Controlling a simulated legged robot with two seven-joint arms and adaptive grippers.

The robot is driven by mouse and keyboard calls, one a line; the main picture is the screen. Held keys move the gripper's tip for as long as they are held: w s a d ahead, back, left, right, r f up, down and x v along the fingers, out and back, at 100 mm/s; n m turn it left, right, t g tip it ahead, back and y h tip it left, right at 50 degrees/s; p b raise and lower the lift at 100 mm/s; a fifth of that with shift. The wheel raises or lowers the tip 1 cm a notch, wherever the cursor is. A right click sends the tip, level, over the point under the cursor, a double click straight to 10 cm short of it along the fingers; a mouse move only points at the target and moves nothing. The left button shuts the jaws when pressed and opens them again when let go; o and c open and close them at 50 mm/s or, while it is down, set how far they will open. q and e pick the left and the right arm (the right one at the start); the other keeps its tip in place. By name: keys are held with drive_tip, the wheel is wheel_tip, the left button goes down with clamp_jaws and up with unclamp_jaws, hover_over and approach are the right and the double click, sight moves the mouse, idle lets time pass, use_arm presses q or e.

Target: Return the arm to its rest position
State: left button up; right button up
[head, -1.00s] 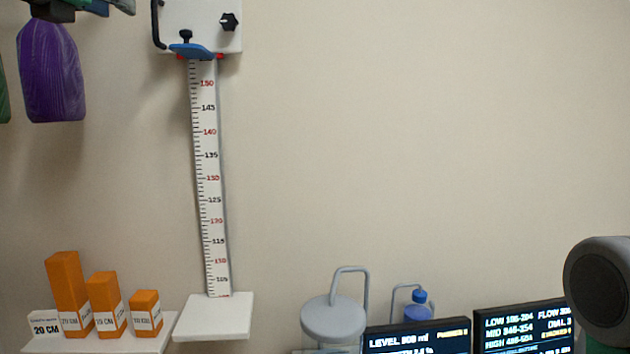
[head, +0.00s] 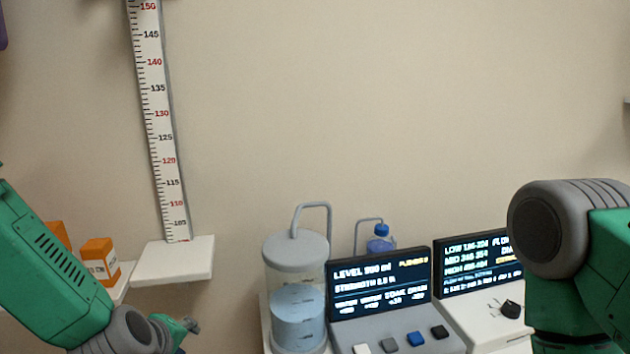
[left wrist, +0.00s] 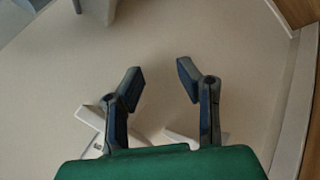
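My left arm (head: 50,275) enters the head view from the lower left, a green link with a grey joint. Its gripper (head: 188,326) shows small beyond the joint at the bottom edge, below the white platform. In the left wrist view the left gripper (left wrist: 160,80) has its two dark fingers spread apart, with nothing between them but pale floor or wall surface behind. My right arm (head: 570,250) shows as a grey round joint and green links at the right edge. The right gripper is out of view.
A height ruler (head: 158,120) stands over a white platform (head: 175,262). Orange blocks (head: 100,260) sit left, partly hidden by my arm. A water tank (head: 297,310), a blue-capped bottle (head: 381,240) and two screens (head: 380,285) (head: 478,262) stand between the arms.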

use_arm(q)
drive_tip(key=s+a+f+m+g+b, duration=0.1)
drive_tip(key=s+f+m+g, duration=0.1)
drive_tip(key=s+f+m, duration=0.2)
drive_tip(key=s+a+f+m+g+b, duration=0.1)
drive_tip(key=s+f+m+g, duration=0.2)
drive_tip(key=s+f, duration=0.7)
drive_tip(key=s+a+f+m+g+b, duration=0.1)
drive_tip(key=s+f+m, duration=0.4)
drive_tip(key=s, duration=1.1)
wheel_tip(320, 180, down, 2)
drive_tip(key=shift+s+a+f+m+g, duration=0.15)
drive_tip(key=shift+a+m+g, duration=0.3)
drive_tip(key=shift+g, duration=0.45)
